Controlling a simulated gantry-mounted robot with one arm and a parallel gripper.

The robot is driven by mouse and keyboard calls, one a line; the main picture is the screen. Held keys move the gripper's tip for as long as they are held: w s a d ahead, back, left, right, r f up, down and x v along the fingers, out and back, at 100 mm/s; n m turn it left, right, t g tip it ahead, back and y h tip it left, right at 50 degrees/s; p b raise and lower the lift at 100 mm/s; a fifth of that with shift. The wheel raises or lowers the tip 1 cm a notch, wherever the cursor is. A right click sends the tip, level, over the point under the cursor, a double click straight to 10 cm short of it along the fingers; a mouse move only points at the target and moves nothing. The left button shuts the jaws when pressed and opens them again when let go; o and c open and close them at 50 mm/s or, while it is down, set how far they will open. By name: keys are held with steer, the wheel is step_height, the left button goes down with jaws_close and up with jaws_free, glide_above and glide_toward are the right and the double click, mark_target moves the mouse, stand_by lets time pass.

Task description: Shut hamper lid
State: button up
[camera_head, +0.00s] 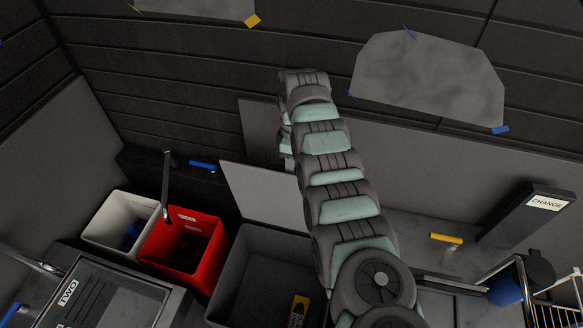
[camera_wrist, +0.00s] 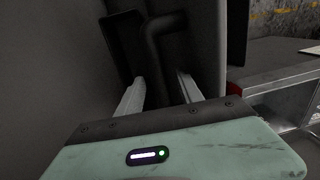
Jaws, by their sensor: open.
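A large grey open-topped bin (camera_head: 241,272), which looks like the hamper, stands left of my arm. A pale grey panel (camera_head: 262,193) rises behind its far rim, and a darker panel (camera_head: 258,125) stands further back, partly behind my arm. I cannot tell for sure which panel is the lid. In the wrist view my gripper (camera_wrist: 160,88) is open, with its two pale fingers apart. A dark bent bar or handle (camera_wrist: 158,42) shows between and beyond the fingers; I cannot tell if they touch it.
A red bin (camera_head: 152,249) and a white bin (camera_head: 95,231) stand left of the grey bin. A dark clear-topped case (camera_head: 125,293) is at front left. A black post marked CHANGE (camera_head: 522,216) and a wire rack (camera_head: 543,305) stand right. A yellow object (camera_head: 299,309) lies inside the grey bin.

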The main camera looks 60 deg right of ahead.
steer(key=shift+f, duration=0.1)
jaws_close()
stand_by(0.4)
stand_by(1.0)
